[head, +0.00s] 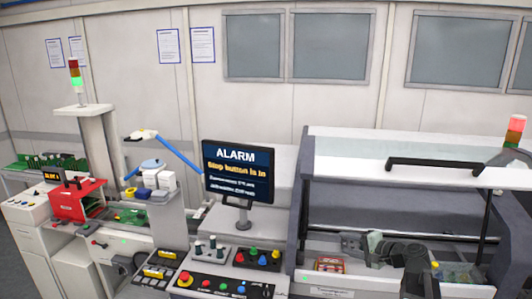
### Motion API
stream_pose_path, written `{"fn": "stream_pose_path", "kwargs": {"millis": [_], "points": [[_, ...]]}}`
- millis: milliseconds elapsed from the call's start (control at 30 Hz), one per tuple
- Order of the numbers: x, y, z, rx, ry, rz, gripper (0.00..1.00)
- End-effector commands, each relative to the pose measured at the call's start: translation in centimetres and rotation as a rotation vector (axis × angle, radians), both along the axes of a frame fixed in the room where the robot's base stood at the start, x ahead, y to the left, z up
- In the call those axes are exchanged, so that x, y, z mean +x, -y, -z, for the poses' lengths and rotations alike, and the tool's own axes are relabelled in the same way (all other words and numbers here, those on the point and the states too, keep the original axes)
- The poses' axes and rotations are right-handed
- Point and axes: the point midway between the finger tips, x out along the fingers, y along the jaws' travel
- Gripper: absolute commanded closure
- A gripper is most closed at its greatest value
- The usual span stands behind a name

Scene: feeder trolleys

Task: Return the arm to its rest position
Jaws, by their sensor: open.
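My arm rises from the bottom right of the head view, dark grey, and bends left in front of the open machine bay. My gripper (358,247) is at its left end, open, with nothing seen between its fingers. It is small and dark against the bay, so its exact gap to the surfaces behind is hard to judge. A small red-framed box (330,265) lies to the left of the gripper, apart from it in the picture.
A raised clear hood with a black handle (433,165) is above my arm. A monitor (238,172) reads "ALARM, Stop button is in". A control panel (222,287) with a red button stands front centre. A red box (77,200) and green boards are at left.

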Motion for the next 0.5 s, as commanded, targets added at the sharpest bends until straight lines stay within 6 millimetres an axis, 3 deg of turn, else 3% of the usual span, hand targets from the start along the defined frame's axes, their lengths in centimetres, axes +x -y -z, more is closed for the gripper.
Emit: {"fn": "stream_pose_path", "kwargs": {"millis": [33, 100, 200, 300, 400, 467, 500], "points": [[-0.3, -4.2, 4.2, -0.047, -0.026, -0.074, 0.55], [-1.1, -9.0, 8.1, -0.13, -0.063, -0.175, 0.55], [-3.3, -15.1, 13.9, -0.274, -0.124, -0.328, 0.55], [-6.5, -19.8, 19.9, -0.453, -0.189, -0.49, 0.55], [-10.6, -21.9, 25.5, -0.677, -0.271, -0.653, 0.55], [-12.9, -20.9, 27.6, -0.821, -0.337, -0.731, 0.55], [-14.1, -19.4, 27.8, -0.9, -0.382, -0.762, 0.55]]}}
